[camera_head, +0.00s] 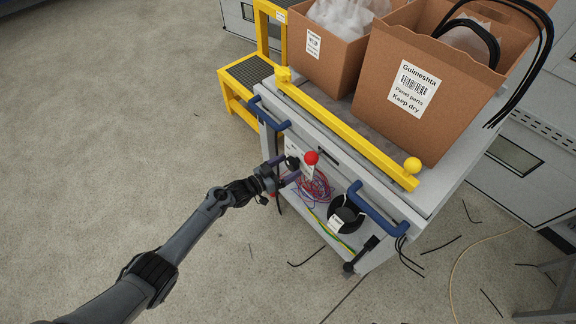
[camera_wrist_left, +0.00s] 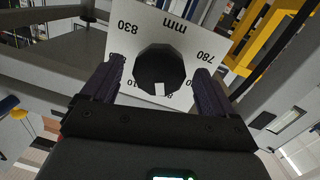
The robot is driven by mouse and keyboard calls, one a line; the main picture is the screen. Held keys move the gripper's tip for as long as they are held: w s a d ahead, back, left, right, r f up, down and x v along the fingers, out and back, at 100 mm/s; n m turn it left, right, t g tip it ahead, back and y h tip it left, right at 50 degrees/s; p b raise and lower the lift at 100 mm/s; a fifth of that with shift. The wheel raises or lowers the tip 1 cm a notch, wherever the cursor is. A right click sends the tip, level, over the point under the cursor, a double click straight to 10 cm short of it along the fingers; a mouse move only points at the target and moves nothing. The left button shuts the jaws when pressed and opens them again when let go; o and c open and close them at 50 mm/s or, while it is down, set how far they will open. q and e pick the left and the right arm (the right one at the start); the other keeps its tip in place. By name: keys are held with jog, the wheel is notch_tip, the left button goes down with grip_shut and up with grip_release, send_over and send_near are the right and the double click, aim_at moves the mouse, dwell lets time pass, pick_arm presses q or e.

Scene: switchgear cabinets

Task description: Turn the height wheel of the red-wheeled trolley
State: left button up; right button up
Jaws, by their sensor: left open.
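The height wheel is a black round knob (camera_wrist_left: 157,68) on a white plate (camera_wrist_left: 185,50) marked "mm", with 830 and 780 readable. In the head view the knob (camera_head: 292,162) shows small on the trolley's near side, partly hidden by my gripper. My left gripper (camera_head: 289,170) is open at the trolley's front. In the left wrist view its two fingers (camera_wrist_left: 160,72) stand on either side of the knob, with gaps visible; I cannot tell the remaining depth. The grey trolley (camera_head: 436,196) has blue handles. My right gripper is not in view.
A red ball knob (camera_head: 311,157) sits close beside the left gripper. A yellow bar (camera_head: 345,130) crosses the trolley top before two cardboard boxes (camera_head: 405,92). Cables (camera_head: 316,186) and a black reel (camera_head: 347,214) lie on the lower shelf. The floor at left is clear.

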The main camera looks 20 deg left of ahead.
pick_arm(q)
jog(key=p+v, duration=0.4)
jog(key=v, duration=0.6)
jog(key=shift+s+f, duration=0.1)
jog(key=shift+s, duration=0.05)
